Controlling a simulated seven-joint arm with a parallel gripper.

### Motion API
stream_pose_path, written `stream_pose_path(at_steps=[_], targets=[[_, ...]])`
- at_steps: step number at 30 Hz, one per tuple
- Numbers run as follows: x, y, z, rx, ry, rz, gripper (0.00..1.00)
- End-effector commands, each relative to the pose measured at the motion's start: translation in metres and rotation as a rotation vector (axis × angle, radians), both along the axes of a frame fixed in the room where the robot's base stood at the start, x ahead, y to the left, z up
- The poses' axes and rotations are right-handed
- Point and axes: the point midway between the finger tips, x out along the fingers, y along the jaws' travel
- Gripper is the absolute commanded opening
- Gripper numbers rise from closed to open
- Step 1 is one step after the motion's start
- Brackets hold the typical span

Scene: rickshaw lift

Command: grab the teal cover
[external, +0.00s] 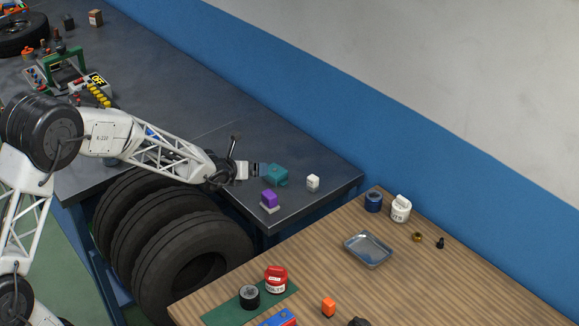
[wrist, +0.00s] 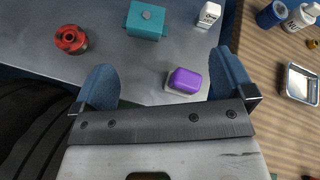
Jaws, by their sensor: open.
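The teal cover (external: 276,174) is a small boxy piece with a knob on top, on the grey metal table near its right end. In the wrist view the teal cover (wrist: 145,20) is at the top centre, beyond my fingertips. My gripper (wrist: 164,70) is open, with blue fingers spread wide and nothing held between them. In the external view my gripper (external: 256,170) is just left of the cover. I cannot tell from this view whether they touch; the wrist view shows them apart.
A purple block (external: 269,196) on a pale base lies near the right finger in the wrist view (wrist: 185,80). A small white box (external: 313,182) stands right of the cover. A red ring-shaped part (wrist: 70,39) lies left. Large tyres (external: 180,230) stand before the table; a wooden table (external: 330,275) adjoins.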

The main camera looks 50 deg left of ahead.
Motion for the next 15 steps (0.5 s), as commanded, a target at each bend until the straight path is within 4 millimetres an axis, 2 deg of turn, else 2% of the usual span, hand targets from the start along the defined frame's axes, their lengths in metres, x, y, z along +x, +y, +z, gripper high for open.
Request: stream_pose_path(at_steps=[1,6,15], targets=[[0.006,0.008,-0.012,0.056,-0.007,-0.037,1.00],[0.021,0.025,-0.038,0.233,-0.036,-0.146,1.00],[0.028,0.035,-0.053,0.346,-0.056,-0.212,1.00]])
